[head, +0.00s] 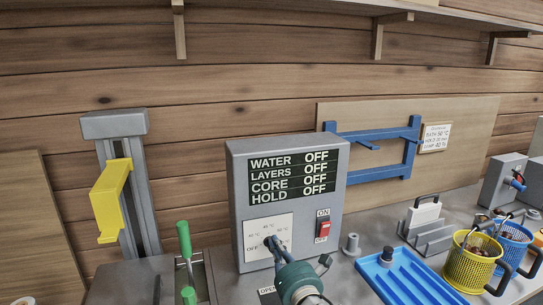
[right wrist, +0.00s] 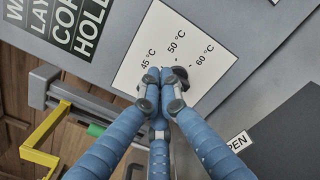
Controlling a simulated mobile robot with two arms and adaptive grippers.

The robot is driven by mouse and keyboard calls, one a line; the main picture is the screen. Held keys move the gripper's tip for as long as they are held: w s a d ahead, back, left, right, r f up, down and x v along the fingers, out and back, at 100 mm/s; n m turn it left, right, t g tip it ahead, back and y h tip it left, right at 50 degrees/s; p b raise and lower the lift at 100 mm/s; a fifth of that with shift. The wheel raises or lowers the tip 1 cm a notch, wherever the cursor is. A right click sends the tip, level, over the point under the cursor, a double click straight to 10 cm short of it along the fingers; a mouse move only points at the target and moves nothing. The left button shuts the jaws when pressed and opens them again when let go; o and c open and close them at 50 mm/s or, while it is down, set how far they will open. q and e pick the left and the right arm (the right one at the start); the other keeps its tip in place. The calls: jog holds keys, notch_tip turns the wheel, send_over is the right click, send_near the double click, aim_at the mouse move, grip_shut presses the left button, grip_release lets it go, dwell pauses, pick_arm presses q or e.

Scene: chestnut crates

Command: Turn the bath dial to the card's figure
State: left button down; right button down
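The grey control box (head: 240,190) shows WATER, LAYERS, CORE and HOLD, all reading OFF. The dial's white plate (head: 255,224) is low on its front, marked OFF and temperatures; the right wrist view shows 45, 50 and 60 °C on the plate (right wrist: 150,60). The black bath dial (right wrist: 185,73) is mostly hidden behind my fingertips, so its pointing cannot be told. My right gripper (head: 271,242) is at the dial, its blue fingers (right wrist: 167,78) closed together around it. The white card (head: 436,138) hangs at the right; its small print seems to include 50 °C. My left gripper is out of view.
A red ON/OFF switch (head: 323,229) is right of the dial. A blue tray (head: 405,283), yellow basket (head: 470,266) and blue basket (head: 512,243) stand on the right. A yellow-handled press (head: 110,200) and green-handled tool (head: 184,240) stand on the left.

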jog(key=shift+w+a, duration=0.2)
jog(key=shift+w, duration=0.4)
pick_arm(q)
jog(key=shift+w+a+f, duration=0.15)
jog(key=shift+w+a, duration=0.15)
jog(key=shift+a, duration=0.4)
pick_arm(e)
jog(key=shift+w, duration=0.15)
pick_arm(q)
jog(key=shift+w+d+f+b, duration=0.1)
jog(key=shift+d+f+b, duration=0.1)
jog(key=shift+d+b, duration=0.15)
pick_arm(e)
jog(key=shift+f, duration=0.25)
